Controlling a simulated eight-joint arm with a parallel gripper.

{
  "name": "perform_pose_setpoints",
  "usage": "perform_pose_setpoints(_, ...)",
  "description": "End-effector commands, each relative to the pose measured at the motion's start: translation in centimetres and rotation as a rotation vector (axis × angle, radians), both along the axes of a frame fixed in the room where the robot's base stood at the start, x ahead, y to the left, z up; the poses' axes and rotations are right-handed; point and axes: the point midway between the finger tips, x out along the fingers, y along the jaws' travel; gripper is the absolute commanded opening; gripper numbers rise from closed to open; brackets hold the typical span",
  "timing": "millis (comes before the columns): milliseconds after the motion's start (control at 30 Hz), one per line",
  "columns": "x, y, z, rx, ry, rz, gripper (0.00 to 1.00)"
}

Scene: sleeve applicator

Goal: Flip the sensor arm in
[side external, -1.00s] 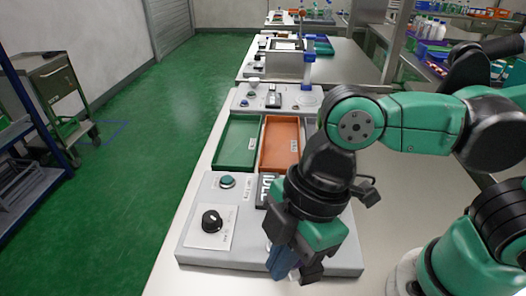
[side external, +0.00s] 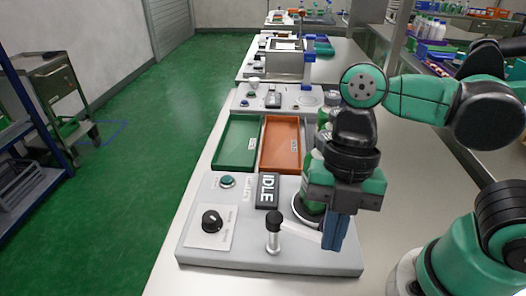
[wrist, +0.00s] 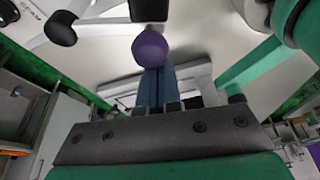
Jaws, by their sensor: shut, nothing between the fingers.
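I cannot tell whether the fingers touch the bar. A green bottle (side external: 313,193) stands on a round seat just behind the bar, partly hidden by my wrist. In the wrist view the shut fingers (wrist: 156,80) point at a purple round top (wrist: 150,48), and a black cap (wrist: 60,28) shows upper left.
The console also carries an IDLE display (side external: 267,190), a black knob (side external: 211,220) and a teal button (side external: 227,181). Behind it lie a green tray (side external: 216,146) and an orange tray (side external: 263,163).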

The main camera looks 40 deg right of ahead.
Motion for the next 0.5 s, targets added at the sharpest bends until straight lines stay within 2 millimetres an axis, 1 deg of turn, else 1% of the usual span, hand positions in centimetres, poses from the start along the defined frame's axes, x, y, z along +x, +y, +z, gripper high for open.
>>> perform_pose_setpoints(200,0.4,-1.4,0.0,0.0,-0.001,-0.007,0.0)
perform_pose_setpoints(500,1.0,-2.5,0.0,0.0,-0.001,-0.004,0.0)
